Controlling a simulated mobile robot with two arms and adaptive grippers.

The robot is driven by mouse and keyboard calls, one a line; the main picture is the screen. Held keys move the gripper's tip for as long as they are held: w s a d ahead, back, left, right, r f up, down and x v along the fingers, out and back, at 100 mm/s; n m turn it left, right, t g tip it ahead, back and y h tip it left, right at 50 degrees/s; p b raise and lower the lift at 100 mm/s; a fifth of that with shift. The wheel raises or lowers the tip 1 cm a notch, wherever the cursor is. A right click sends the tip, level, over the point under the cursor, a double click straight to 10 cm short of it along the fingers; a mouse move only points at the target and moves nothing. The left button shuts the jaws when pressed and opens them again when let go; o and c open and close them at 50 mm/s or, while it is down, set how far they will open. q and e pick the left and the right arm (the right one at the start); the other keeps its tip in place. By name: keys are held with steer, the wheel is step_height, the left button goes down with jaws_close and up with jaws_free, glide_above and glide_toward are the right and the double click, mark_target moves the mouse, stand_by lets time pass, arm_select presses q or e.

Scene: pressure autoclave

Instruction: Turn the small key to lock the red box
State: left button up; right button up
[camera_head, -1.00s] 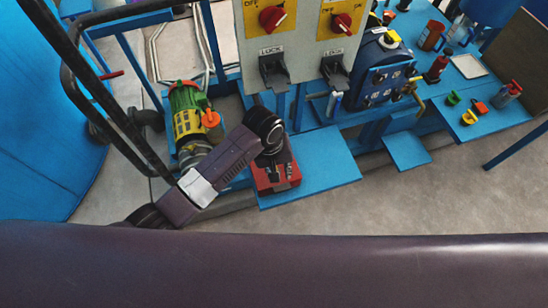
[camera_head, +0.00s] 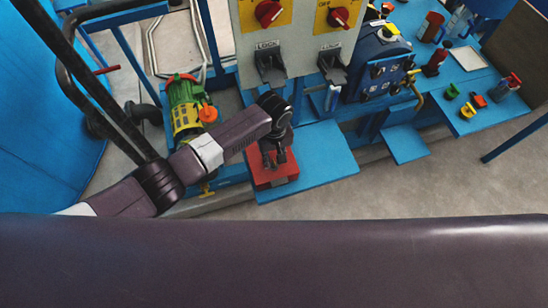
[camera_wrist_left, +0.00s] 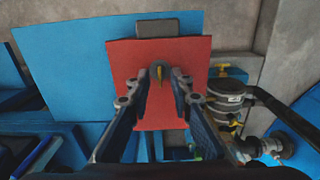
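The red box (camera_head: 275,179) sits on a blue platform at the bottom middle of the head view. In the left wrist view the red box (camera_wrist_left: 187,52) shows its flat red top, with a grey block at its far edge. A small key (camera_wrist_left: 159,72), dark and rounded with a yellow strip, stands on that top. My left gripper (camera_head: 274,161) is directly above the box, pointing down. In the wrist view its fingers (camera_wrist_left: 161,77) are apart, one on each side of the key, with a small gap visible. My right gripper is out of view.
The blue platform (camera_head: 325,160) is clear right of the box. A grey panel with red switches (camera_head: 268,12) and dark lock brackets (camera_head: 270,68) rises behind. A green and yellow motor (camera_head: 186,110) stands left, near my arm. Pipes and a valve (camera_wrist_left: 228,95) lie right in the wrist view.

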arm_select(q)
steer(key=shift+f, duration=0.1)
jaws_close()
steer(key=shift+m, duration=0.3)
steer(key=m+p, duration=0.1)
steer(key=m, duration=0.1)
steer(key=shift+m+p, duration=0.35)
steer(key=shift+m, duration=0.05)
steer(key=m+p, duration=0.1)
steer(key=m, duration=0.3)
steer(key=m+p, duration=0.1)
steer(key=m, duration=0.4)
steer(key=shift+m, duration=2.7)
